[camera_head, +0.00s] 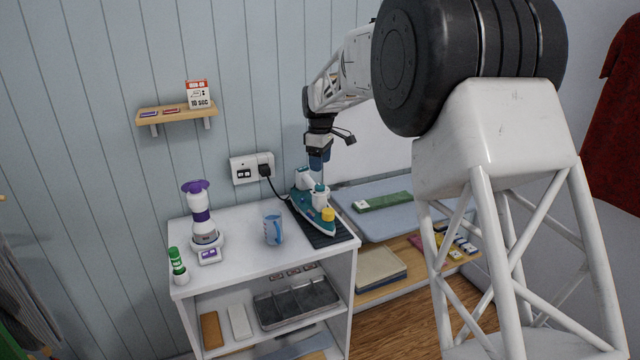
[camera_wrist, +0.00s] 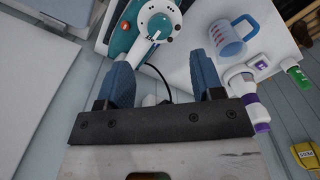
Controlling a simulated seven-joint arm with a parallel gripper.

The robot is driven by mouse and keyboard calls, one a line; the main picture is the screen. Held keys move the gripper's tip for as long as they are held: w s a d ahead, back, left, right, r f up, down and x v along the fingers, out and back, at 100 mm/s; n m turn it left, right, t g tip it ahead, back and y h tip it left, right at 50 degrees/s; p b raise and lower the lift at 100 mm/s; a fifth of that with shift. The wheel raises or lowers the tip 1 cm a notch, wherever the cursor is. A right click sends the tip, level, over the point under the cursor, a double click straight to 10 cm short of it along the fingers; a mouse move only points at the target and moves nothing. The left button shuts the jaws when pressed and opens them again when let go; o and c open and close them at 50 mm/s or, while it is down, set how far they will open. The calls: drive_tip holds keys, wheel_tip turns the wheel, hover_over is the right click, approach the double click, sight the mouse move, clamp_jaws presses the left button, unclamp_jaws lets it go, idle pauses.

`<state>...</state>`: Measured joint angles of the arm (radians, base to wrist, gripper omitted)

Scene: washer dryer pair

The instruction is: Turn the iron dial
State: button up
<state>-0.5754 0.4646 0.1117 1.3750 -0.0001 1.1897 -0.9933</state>
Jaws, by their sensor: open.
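The teal and white iron (camera_head: 311,207) rests on a dark ribbed mat (camera_head: 334,238) on the white cabinet top, with a yellow knob (camera_head: 327,214) near its front end. In the wrist view the iron (camera_wrist: 124,40) is at the top, with a round white dial (camera_wrist: 158,24) bearing a small pointer. My gripper (camera_head: 319,162) is above the iron's rear end, apart from it. In the wrist view its two blue fingers (camera_wrist: 161,76) are spread with nothing held between them. The dial lies beyond the fingertips. The iron's front end is cut off in the wrist view.
A blue measuring cup (camera_head: 273,230) stands left of the iron. A purple and white blender (camera_head: 202,215) and a green-capped bottle (camera_head: 177,265) stand farther left. The iron's cord runs to a wall outlet (camera_head: 251,168). An ironing board (camera_head: 400,206) is at the right.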

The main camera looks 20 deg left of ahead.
sight(320, 185)
drive_tip(key=shift+a+f, duration=0.1)
idle(0.3)
drive_tip(key=shift+f, duration=3.85)
drive_tip(key=shift+c, duration=0.2)
drive_tip(key=c, duration=0.9)
